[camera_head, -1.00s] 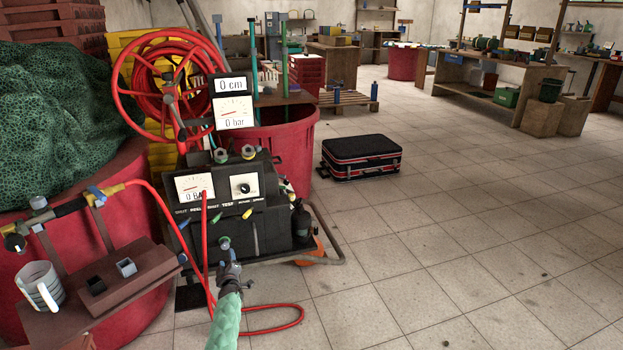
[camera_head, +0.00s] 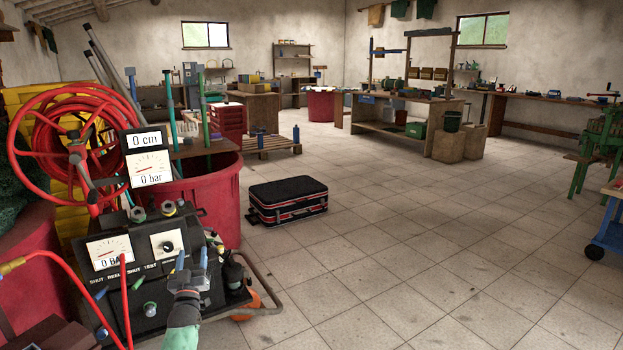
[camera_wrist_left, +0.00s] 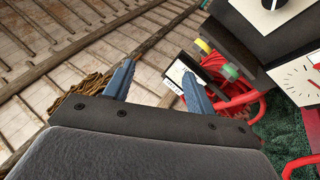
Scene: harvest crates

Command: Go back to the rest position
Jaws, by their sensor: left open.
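My left gripper (camera_head: 191,262) is in the lower left of the head view, with its arm coming up from the bottom edge. Its two blue-grey fingers point upward and stand apart, in front of the right side of the black control machine (camera_head: 150,290). In the left wrist view the fingers (camera_wrist_left: 158,90) are spread with nothing between them. Behind them are a wooden ceiling, part of a dial panel (camera_wrist_left: 262,22) and red hose (camera_wrist_left: 235,105). I cannot tell how close the gripper is to the machine. My right gripper is not in view.
A red hose reel (camera_head: 75,150) and gauges (camera_head: 147,155) stand at the left, beside a red tub (camera_head: 225,205). A black and red case (camera_head: 288,203) lies on the tiles. The floor at centre and right is clear up to a blue cart (camera_head: 610,235).

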